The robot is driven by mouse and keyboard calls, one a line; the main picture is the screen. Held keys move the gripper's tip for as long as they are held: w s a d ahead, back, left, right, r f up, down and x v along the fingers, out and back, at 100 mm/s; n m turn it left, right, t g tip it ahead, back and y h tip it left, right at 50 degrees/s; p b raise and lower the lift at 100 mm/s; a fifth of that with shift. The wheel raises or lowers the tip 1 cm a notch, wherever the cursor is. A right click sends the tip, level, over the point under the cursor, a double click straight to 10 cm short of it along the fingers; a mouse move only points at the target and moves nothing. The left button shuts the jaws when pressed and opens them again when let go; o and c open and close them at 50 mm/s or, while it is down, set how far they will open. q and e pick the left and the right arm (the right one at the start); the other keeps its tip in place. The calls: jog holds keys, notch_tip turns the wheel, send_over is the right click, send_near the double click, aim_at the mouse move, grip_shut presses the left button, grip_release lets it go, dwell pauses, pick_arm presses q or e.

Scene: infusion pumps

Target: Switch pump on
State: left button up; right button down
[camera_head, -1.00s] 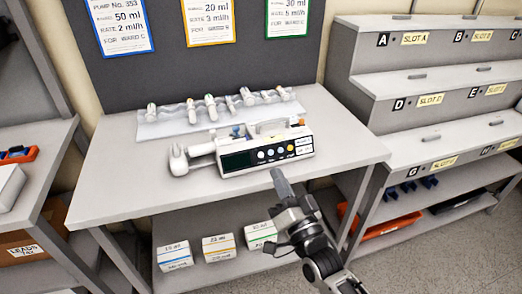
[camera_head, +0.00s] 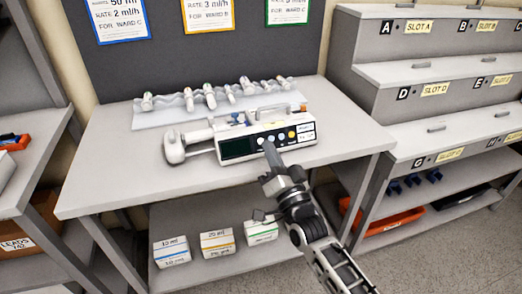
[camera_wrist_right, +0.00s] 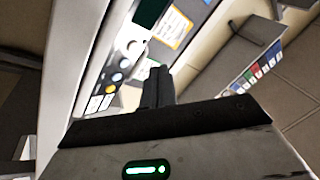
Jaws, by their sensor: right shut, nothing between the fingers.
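The infusion pump (camera_head: 235,148) is a white box with a dark display, a row of round buttons and labels at its right end. It lies on the grey table (camera_head: 110,185). Its button panel also shows in the right wrist view (camera_wrist_right: 113,88). My right gripper (camera_head: 268,150) is shut and empty. In the head view its tip overlaps the lower front of the pump, by the pale buttons. I cannot tell whether it touches. In the right wrist view the dark fingers (camera_wrist_right: 157,88) are beside the panel. My left gripper is not in view.
Several syringes (camera_head: 210,97) lie on a pale tray behind the pump. Stepped slot shelves (camera_head: 400,80) stand at the right. Small boxes (camera_head: 217,243) sit on the shelf below the table. The table's left front is clear.

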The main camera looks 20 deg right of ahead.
aim_at(260, 141)
jog(key=shift+w+f+b, duration=0.3)
jog(key=shift+w+b, duration=0.05)
jog(key=shift+w, duration=0.2)
jog(key=shift+w+f+b, duration=0.25)
jog(key=shift+w+b, duration=0.05)
jog(key=shift+w, duration=0.2)
jog(key=shift+w+a, duration=0.1)
dwell(0.8)
jog(key=shift+w, duration=0.1)
dwell(0.4)
jog(key=shift+w+f+b, duration=0.15)
jog(key=shift+w+b, duration=0.15)
jog(key=shift+b, duration=0.05)
